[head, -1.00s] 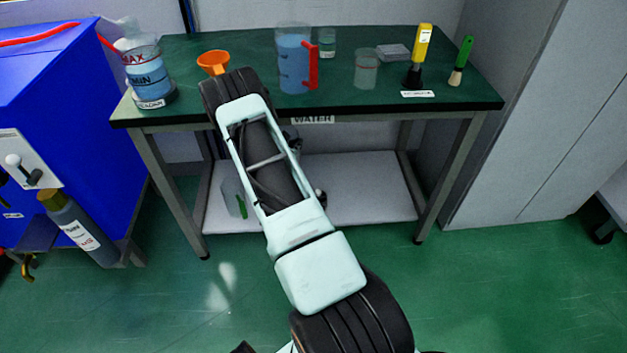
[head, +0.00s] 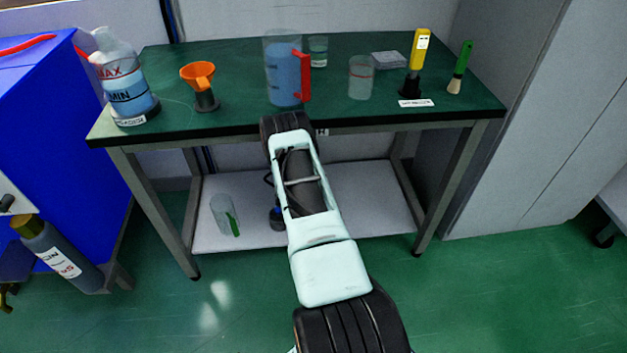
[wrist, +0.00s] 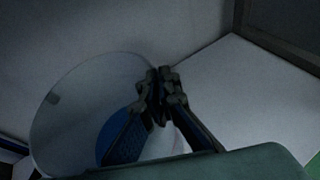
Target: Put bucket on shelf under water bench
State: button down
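The water bench (head: 215,125) has a dark green top and a pale lower shelf (head: 375,200). In the wrist view, a round, grey, see-through vessel (wrist: 65,105), which I take for the bucket, shows a wide rim and a blue patch inside. My gripper (wrist: 160,78) has its fingertips close together at the right side of that rim and looks shut on it. The pale shelf surface shows beyond it in the wrist view (wrist: 260,90). In the head view my arm reaches under the bench top and hides most of the gripper and vessel.
A clear beaker with a green strip (head: 222,214) stands on the shelf's left part. The shelf's right part looks clear. The bench's front legs (head: 160,215) and top edge border the opening. A red-handled jug (head: 285,70) and orange funnel (head: 198,76) stand on top.

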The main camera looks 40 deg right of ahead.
jog(key=shift+f+b, duration=0.8)
jog(key=shift+f, duration=1.2)
jog(key=c, duration=2.2)
grip_release()
jog(key=shift+o, duration=0.2)
jog(key=p+v, duration=0.5)
jog(key=v, duration=0.7)
